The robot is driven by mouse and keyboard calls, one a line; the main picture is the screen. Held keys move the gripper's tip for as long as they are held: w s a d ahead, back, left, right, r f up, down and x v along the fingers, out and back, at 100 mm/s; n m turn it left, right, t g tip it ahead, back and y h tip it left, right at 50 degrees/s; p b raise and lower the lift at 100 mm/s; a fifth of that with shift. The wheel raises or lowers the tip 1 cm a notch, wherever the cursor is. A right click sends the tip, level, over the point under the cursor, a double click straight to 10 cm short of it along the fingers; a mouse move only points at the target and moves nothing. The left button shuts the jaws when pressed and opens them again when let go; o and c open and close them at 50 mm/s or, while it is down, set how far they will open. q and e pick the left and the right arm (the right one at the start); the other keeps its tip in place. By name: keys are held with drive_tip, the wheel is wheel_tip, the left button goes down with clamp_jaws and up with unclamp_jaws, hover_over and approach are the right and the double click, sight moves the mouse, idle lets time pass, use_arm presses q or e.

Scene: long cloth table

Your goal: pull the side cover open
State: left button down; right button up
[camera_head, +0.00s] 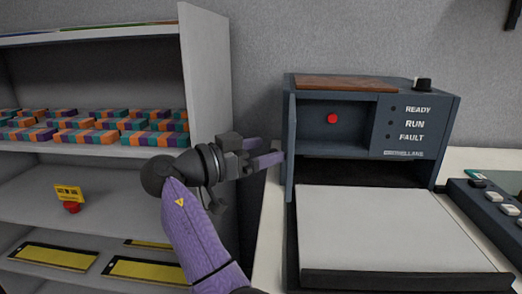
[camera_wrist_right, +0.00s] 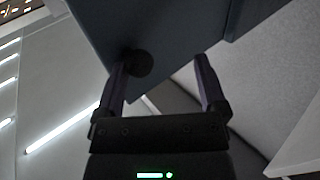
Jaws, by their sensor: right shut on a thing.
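The machine (camera_head: 345,115) is a dark blue-grey box with a red button on its front. Its side cover (camera_head: 289,150) shows as a narrow upright slab along the left side. My right gripper (camera_head: 272,150) reaches in from the left, its purple fingers at the cover. In the right wrist view the cover (camera_wrist_right: 180,30) is a dark panel above my right gripper (camera_wrist_right: 162,65). A round black knob (camera_wrist_right: 138,64) on it sits against the left finger. The gripper is shut on the cover, though the exact contact is hard to see. My left gripper is not in view.
A shelf unit (camera_head: 208,70) with coloured blocks stands at the left, close to my right arm. A pale flat platform (camera_head: 390,230) lies before the machine's dark opening. A button panel (camera_head: 490,205) is at the right.

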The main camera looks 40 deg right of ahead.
drive_tip(key=shift+w+a+f, duration=0.1)
drive_tip(key=shift+w+f, duration=0.05)
drive_tip(key=shift+f, duration=0.05)
